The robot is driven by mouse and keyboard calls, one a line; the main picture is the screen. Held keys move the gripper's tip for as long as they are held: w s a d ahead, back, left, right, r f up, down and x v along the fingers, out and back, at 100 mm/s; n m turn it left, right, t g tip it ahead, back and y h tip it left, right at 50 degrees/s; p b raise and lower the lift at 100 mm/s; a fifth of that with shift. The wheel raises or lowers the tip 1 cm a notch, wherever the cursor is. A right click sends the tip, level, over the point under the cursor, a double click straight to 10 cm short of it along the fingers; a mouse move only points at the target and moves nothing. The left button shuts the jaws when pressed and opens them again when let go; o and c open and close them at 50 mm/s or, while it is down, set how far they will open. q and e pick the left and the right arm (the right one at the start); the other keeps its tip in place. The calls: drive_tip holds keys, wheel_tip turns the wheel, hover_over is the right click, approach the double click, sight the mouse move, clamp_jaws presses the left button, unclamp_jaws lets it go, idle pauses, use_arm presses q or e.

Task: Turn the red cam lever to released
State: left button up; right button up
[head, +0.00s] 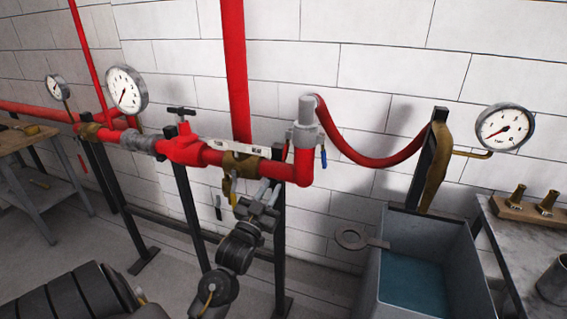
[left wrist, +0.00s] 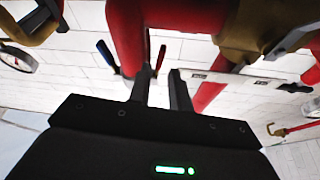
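The red cam lever (left wrist: 160,60) shows in the left wrist view as a thin red strip beside the large red pipe. The blue cam lever (left wrist: 107,57) is on the pipe's other side. In the head view the blue lever (head: 323,157) hangs at the right of the grey coupling (head: 305,128); I cannot make out the red lever there. My left gripper (head: 269,192) is below the red pipe, left of its elbow. In the left wrist view its two fingers (left wrist: 160,84) are apart, with the red lever's end near the gap; contact cannot be told. My right gripper is not in view.
A brass valve (head: 241,161) and pale bar (head: 233,145) sit close to my left gripper. A red hose (head: 370,157) runs right to a brass nozzle (head: 435,165). A grey tub (head: 430,225) of water stands below. Black posts (head: 280,245) hold the pipe.

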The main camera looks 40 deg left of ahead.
sight(284, 156)
use_arm(q)
drive_tip(key=w+r+p, duration=0.1)
drive_tip(key=w, duration=0.1)
drive_tip(key=w+a+r, duration=0.1)
drive_tip(key=w+r, duration=0.1)
drive_tip(key=w, duration=0.1)
drive_tip(key=w+a+r+p, duration=0.1)
drive_tip(key=w+r, duration=0.1)
drive_tip(key=shift+w+a+r+p, duration=0.15)
drive_tip(key=shift+w+r+p, duration=0.05)
drive_tip(key=shift+w+p, duration=0.15)
drive_tip(key=shift+w+a+r, duration=0.15)
drive_tip(key=shift+w+a, duration=0.05)
drive_tip(key=shift+w, duration=0.5)
clamp_jaws()
